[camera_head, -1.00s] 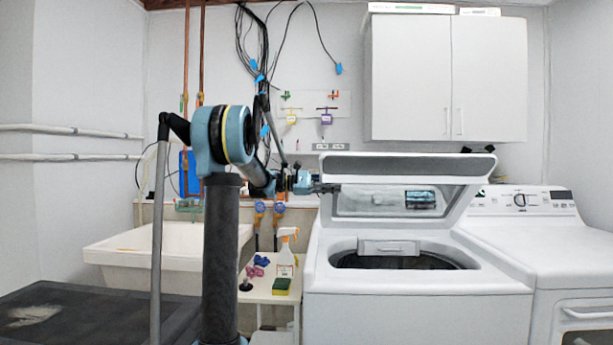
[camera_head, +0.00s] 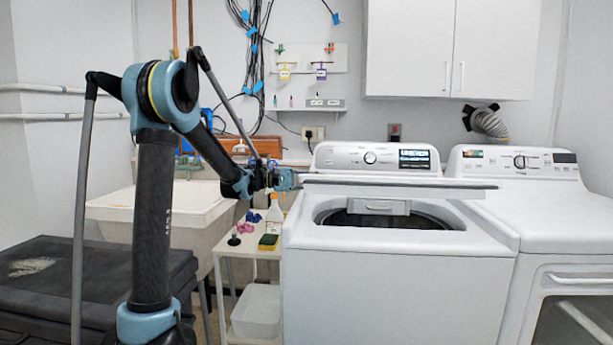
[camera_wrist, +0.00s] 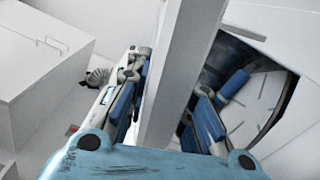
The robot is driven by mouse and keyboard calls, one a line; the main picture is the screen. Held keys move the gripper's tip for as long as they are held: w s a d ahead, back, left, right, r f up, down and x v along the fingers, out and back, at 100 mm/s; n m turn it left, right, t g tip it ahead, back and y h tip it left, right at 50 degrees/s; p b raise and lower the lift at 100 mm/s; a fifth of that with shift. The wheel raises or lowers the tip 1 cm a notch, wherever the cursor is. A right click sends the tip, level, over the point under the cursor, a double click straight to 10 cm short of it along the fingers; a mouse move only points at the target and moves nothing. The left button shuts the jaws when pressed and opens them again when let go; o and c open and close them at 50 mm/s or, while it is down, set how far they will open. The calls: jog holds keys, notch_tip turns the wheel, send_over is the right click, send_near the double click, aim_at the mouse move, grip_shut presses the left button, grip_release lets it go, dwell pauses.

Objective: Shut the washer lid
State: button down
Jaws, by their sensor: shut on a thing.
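The washer (camera_head: 395,280) is white and stands right of my arm in the head view. Its lid (camera_head: 410,188) is seen almost edge-on, lowered to near level, above the tub opening (camera_head: 335,218). The opening still shows under it, so the lid is not flush with the top. My gripper (camera_head: 287,179) is at the lid's left end. In the wrist view my gripper (camera_wrist: 168,105) has its blue-padded fingers on both sides of the lid's pale edge (camera_wrist: 185,60) and is shut on it. The dark drum (camera_wrist: 235,70) shows to the right there.
A white dryer (camera_head: 560,220) stands close on the washer's right. A small white cart (camera_head: 230,250) with a spray bottle (camera_head: 274,215) and sponge (camera_head: 267,242) stands on its left. A sink (camera_head: 150,215) is farther left. White cabinets (camera_head: 450,45) hang above.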

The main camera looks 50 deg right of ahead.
jog(key=shift+w+f, duration=0.1)
jog(key=shift+f, duration=0.1)
jog(key=c, duration=1.4)
grip_release()
jog(key=shift+w+a, duration=0.1)
jog(key=v, duration=1.2)
jog(key=shift+a, duration=0.1)
jog(key=shift+c, duration=0.3)
